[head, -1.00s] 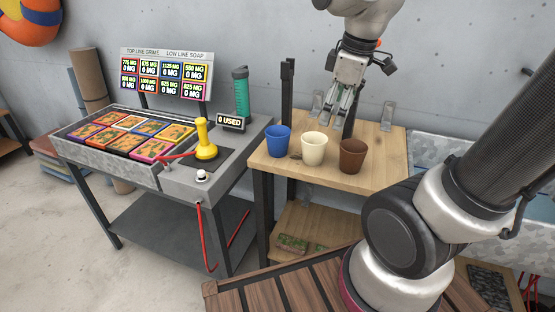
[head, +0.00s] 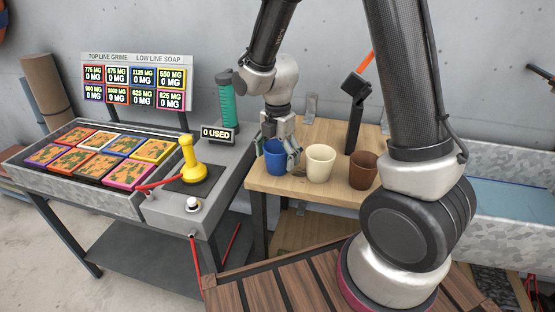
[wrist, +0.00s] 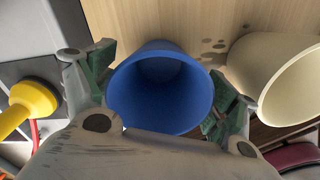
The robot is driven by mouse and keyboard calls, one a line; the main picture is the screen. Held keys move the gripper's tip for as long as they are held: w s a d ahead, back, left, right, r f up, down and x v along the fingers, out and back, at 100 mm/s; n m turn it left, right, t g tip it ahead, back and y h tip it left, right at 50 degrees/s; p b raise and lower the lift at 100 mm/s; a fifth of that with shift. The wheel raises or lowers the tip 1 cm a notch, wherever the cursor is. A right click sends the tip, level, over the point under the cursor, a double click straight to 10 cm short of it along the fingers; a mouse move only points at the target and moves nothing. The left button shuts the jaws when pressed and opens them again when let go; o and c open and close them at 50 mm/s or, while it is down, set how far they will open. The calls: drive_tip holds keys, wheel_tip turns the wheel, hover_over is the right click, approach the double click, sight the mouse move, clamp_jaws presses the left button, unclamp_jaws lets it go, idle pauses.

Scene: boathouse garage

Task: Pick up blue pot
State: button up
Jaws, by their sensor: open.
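The blue pot (head: 275,160) stands upright on the wooden bench at the left end of a row of three pots. It also shows from above, with its empty inside facing the camera, in the wrist view (wrist: 160,90). My gripper (head: 279,158) is open and lowered around the blue pot. In the wrist view its green-padded fingers (wrist: 158,98) lie on the left and right sides of the pot. I cannot tell whether either finger touches it.
The cream pot (head: 319,163) stands close to the right finger, and the brown pot (head: 363,170) is farther right. Left of the wooden bench (head: 310,190) is a grey station with a yellow lever (head: 190,160), a green bottle (head: 226,105) and a tray of coloured tiles (head: 25,178).

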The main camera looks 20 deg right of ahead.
drive_tip(key=shift+f, duration=0.85)
drive_tip(key=c, duration=0.9)
